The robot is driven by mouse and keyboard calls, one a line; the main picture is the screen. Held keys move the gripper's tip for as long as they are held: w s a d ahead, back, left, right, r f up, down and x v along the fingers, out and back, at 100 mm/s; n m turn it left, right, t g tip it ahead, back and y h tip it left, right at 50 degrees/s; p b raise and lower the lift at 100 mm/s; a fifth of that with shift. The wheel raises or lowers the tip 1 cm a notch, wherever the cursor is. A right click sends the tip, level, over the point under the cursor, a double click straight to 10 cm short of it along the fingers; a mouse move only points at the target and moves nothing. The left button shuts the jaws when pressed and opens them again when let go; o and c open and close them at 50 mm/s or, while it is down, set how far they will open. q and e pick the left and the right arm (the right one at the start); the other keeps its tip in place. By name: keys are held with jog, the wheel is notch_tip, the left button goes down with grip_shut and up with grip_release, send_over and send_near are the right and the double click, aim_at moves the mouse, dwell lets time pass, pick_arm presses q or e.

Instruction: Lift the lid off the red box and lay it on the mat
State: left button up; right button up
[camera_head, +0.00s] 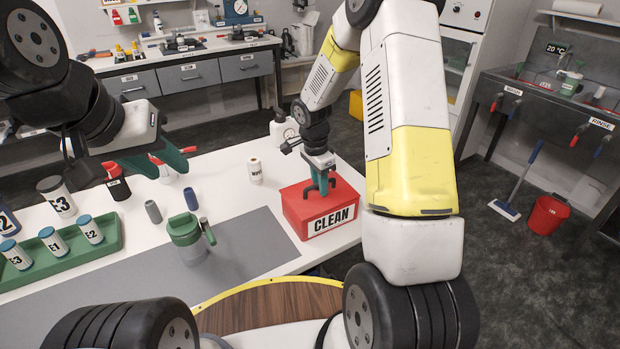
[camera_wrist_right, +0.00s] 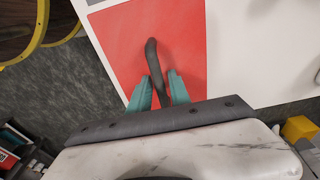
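The red box (camera_head: 300,222), labelled CLEAN, stands on the white bench at centre right. Its red lid (camera_head: 345,193) is on top, with no clear gap below it; the lid also fills the middle of the right wrist view (camera_wrist_right: 185,40). My right gripper (camera_head: 322,183) points down at the lid's dark handle (camera_wrist_right: 152,55), its teal fingers close on either side and seemingly shut on it. My left gripper (camera_head: 152,166) is open and empty above the bench at left. The grey mat (camera_head: 250,245) lies along the bench's front, left of the box.
A green-lidded jug (camera_head: 185,240) stands on the mat. A green tray (camera_head: 105,245) with several labelled jars is at left. Small grey (camera_head: 153,212) and blue (camera_head: 191,199) cylinders and a white bottle (camera_head: 255,171) stand behind. The mat's right part is bare.

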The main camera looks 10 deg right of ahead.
grip_shut()
dwell(0.4)
